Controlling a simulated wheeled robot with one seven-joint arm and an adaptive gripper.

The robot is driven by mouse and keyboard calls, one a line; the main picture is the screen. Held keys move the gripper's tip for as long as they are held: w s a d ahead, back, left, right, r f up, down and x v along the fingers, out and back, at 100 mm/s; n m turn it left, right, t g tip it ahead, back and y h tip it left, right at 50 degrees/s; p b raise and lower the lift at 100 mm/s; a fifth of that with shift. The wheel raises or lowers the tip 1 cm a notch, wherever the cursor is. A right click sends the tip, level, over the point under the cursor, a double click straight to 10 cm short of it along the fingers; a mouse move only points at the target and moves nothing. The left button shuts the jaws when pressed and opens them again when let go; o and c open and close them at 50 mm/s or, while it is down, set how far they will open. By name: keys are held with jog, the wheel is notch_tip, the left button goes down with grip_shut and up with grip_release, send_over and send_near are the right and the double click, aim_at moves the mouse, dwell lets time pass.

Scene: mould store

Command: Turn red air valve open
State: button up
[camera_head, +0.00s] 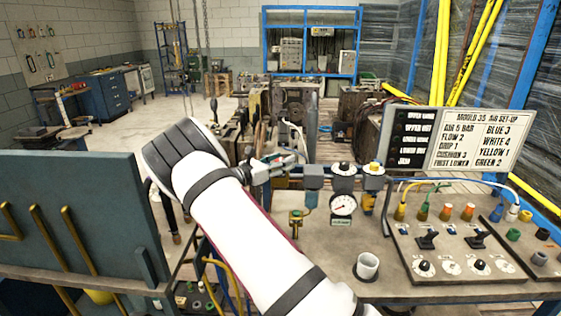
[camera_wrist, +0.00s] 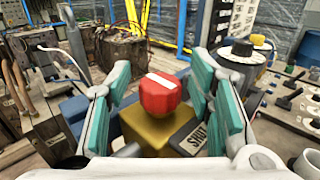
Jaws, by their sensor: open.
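The red air valve (camera_wrist: 160,94) is a red knob with a white bar across its top, sitting on a brass-coloured body (camera_wrist: 150,131). A dark plate (camera_wrist: 190,137) beside it reads "SHUT". In the wrist view my gripper (camera_wrist: 159,80) is open, with one teal finger pad on each side of the knob. Gaps show between the pads and the knob, so I see no contact. In the head view my gripper (camera_head: 272,169) is over the left end of the air unit on the bench; the red knob is hidden there.
Right of my gripper are a gauge (camera_head: 343,205) and a black-topped regulator (camera_head: 343,169). A control panel (camera_head: 452,252) with coloured fittings and a sign (camera_head: 484,139) are further right. A dark green panel (camera_head: 75,215) stands at left.

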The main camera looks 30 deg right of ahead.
grip_shut()
